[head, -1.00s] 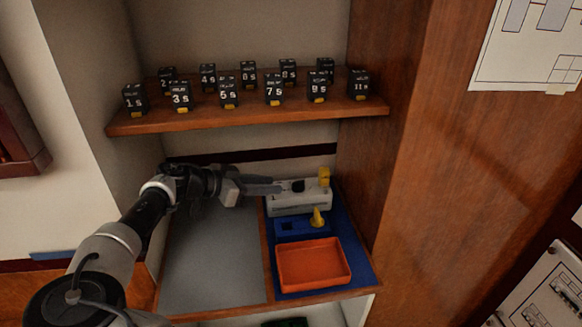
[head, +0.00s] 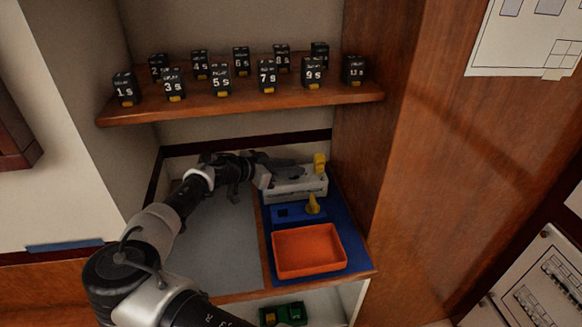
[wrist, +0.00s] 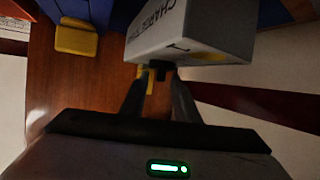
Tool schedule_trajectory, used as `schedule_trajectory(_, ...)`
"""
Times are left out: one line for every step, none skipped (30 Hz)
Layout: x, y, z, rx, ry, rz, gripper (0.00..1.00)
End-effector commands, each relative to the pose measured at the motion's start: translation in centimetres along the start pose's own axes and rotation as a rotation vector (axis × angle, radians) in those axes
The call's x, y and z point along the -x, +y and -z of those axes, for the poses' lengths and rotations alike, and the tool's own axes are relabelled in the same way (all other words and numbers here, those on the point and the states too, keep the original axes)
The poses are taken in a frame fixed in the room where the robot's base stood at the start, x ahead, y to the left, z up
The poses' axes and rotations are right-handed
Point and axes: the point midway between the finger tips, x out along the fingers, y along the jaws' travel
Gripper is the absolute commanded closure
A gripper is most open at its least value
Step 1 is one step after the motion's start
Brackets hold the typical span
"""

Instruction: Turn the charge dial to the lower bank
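A white unit (head: 297,190) stands on the blue panel; the wrist view shows the white unit (wrist: 195,32) with lettering that begins "CHARGE". A yellow upright piece (head: 320,162) stands at its right end. I cannot tell for certain that this piece is the charge dial. My gripper (head: 297,166) is above the unit's back, pointing right toward the yellow piece. In the wrist view my gripper (wrist: 160,82) has its fingers apart, with a small dark part and a yellow strip showing between them. Contact is unclear.
In front are a blue block (head: 290,213) with a yellow lever (head: 313,204) and an orange tray (head: 308,252), empty. A shelf (head: 240,103) above holds several numbered black breakers. A wooden wall (head: 365,140) closes the right side. The grey surface (head: 215,250) is clear.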

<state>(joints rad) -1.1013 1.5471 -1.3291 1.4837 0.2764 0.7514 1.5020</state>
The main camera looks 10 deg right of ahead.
Motion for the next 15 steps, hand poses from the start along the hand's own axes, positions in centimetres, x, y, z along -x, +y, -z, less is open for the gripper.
schedule_trajectory(-0.14, 0.00, 0.00, 0.000, 0.000, 0.000, 0.72)
schedule_trajectory(-0.17, 0.00, -0.01, 0.000, 0.000, 0.000, 0.72)
schedule_trajectory(-0.19, 0.00, -0.01, 0.000, 0.000, 0.000, 0.72)
schedule_trajectory(-0.19, 0.00, -0.01, 0.000, 0.000, 0.000, 0.72)
schedule_trajectory(-0.19, 0.00, -0.01, 0.000, 0.000, 0.000, 0.72)
schedule_trajectory(-0.18, 0.00, -0.02, 0.000, 0.000, 0.000, 0.72)
schedule_trajectory(-0.17, 0.00, -0.01, 0.000, 0.000, 0.000, 0.72)
schedule_trajectory(-0.17, 0.01, -0.01, 0.000, 0.000, 0.000, 0.72)
schedule_trajectory(-0.17, 0.01, -0.01, 0.000, 0.000, 0.000, 0.77)
schedule_trajectory(-0.16, 0.01, -0.01, 0.000, 0.000, 0.000, 0.82)
schedule_trajectory(-0.16, 0.01, -0.01, 0.000, 0.000, 0.000, 0.87)
schedule_trajectory(-0.16, 0.01, -0.01, 0.000, 0.000, 0.000, 0.94)
schedule_trajectory(-0.15, 0.01, -0.01, 0.000, 0.000, 0.000, 0.99)
schedule_trajectory(-0.15, 0.01, -0.01, 0.000, 0.000, 0.000, 1.00)
schedule_trajectory(-0.15, 0.01, 0.00, 0.000, 0.000, 0.000, 1.00)
